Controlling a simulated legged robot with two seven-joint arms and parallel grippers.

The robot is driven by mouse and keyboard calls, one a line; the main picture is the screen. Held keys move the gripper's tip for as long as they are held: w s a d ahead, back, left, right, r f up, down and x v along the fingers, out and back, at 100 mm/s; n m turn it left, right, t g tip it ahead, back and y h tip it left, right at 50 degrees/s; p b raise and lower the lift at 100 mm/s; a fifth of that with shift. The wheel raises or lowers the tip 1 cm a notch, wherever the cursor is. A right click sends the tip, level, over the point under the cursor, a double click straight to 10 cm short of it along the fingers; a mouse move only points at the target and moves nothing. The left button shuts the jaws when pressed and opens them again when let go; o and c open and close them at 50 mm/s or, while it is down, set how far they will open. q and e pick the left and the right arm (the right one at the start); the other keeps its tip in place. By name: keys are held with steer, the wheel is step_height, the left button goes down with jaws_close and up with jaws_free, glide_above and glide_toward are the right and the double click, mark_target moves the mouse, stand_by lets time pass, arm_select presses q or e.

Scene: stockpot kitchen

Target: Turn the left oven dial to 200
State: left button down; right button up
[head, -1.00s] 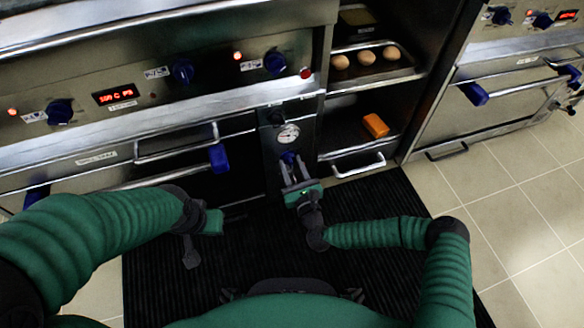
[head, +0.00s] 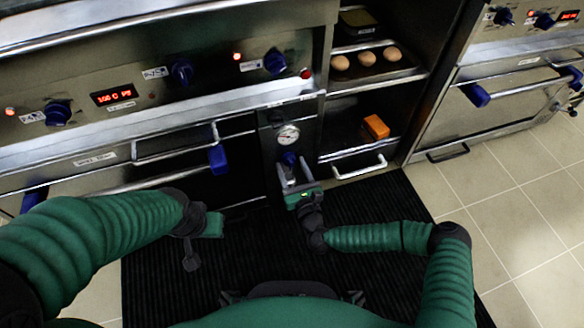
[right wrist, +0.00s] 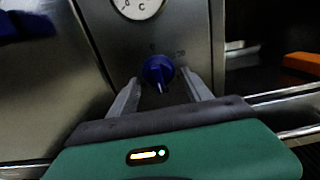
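A blue dial (head: 290,158) sits on a narrow steel panel below a round gauge (head: 288,135), right of the left oven. The dial also shows in the right wrist view (right wrist: 158,72), its pointer ridge facing roughly down. Faint markings around it are too small to read surely. My right gripper (head: 293,172) faces the dial. In the right wrist view its fingers (right wrist: 161,82) are apart, one on each side of the dial, with gaps visible. My left gripper (head: 203,228) hangs over the dark mat, away from the dial; its fingers are unclear.
The left oven (head: 95,158) has a lit red display, several blue knobs and a door handle. Shelves on the right hold eggs (head: 366,58) and an orange block (head: 376,127). A drawer handle (head: 360,168) juts out right of my right gripper.

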steer(key=p+v, duration=0.6)
steer(key=v, duration=1.1)
steer(key=shift+p, duration=0.3)
steer(key=shift+w, duration=0.1)
